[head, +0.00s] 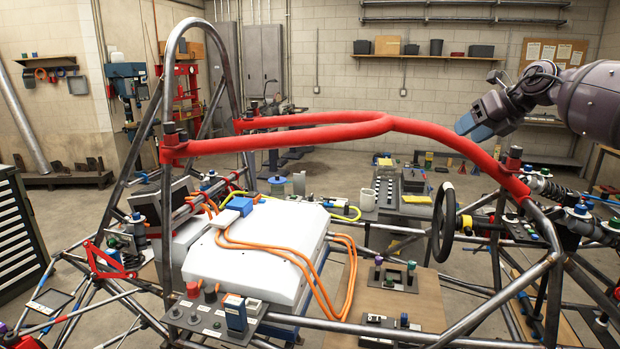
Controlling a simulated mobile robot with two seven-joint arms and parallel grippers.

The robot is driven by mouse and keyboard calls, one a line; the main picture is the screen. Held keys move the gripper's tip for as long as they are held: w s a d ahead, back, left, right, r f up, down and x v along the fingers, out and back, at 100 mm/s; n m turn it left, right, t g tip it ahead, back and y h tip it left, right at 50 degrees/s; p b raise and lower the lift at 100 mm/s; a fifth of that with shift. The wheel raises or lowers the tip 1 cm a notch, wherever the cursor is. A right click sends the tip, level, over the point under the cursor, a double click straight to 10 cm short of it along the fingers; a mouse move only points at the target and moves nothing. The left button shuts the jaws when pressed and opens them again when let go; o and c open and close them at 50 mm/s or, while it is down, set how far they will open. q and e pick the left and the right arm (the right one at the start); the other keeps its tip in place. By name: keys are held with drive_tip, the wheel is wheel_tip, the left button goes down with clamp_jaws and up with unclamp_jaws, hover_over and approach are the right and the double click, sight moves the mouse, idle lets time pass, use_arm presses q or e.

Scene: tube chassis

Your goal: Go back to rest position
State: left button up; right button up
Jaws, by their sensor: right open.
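My right gripper (474,122) comes in from the upper right on its dark grey arm. Its blue-grey fingers point down and left, just above the right part of the red padded bar (385,126). It holds nothing that I can see. From this angle I cannot tell whether the fingers touch the bar. The red bar spans the tube chassis (500,297) from the left hoop to the right side tube. My left gripper is not in view.
A white box (255,262) with orange cables sits inside the frame. A black steering wheel (443,222) stands right of centre. A control panel (215,318) is at the front. Tubes cross much of the lower view. The air above the bar's left half is clear.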

drive_tip(key=a+f+m+t+y, duration=0.15)
drive_tip(key=a+y, duration=0.25)
drive_tip(key=a, duration=0.6)
drive_tip(key=a+f+m+t+y, duration=0.1)
drive_tip(key=a+f+y, duration=0.2)
drive_tip(key=a, duration=0.6)
drive_tip(key=s+a+f+m+t, duration=0.45)
drive_tip(key=a+f+m, duration=0.25)
drive_tip(key=f+m, duration=0.45)
drive_tip(key=s+d+f+m+t+h+b, duration=0.1)
drive_tip(key=s+d+f+m+h, duration=0.25)
drive_tip(key=s+f+m, duration=0.55)
drive_tip(key=s+d+f+m+t+h, duration=0.1)
drive_tip(key=s+d+f+m+h, duration=0.3)
drive_tip(key=f+m, duration=0.55)
drive_tip(key=s+d+f+m+g+h, duration=0.2)
drive_tip(key=s+d+f, duration=0.1)
drive_tip(key=s+f, duration=0.8)
drive_tip(key=s+d+f+m+g+h, duration=0.2)
drive_tip(key=s+d+f+g+h, duration=0.1)
drive_tip(key=s+f, duration=0.8)
drive_tip(key=s+d, duration=0.1)
drive_tip(key=s, duration=0.3)
drive_tip(key=shift+d+f+m+b, duration=0.15)
drive_tip(key=shift+f+m+b, duration=0.1)
drive_tip(key=shift+m+b, duration=0.15)
drive_tip(key=shift+s+h, duration=0.1)
drive_tip(key=shift+h, duration=0.15)
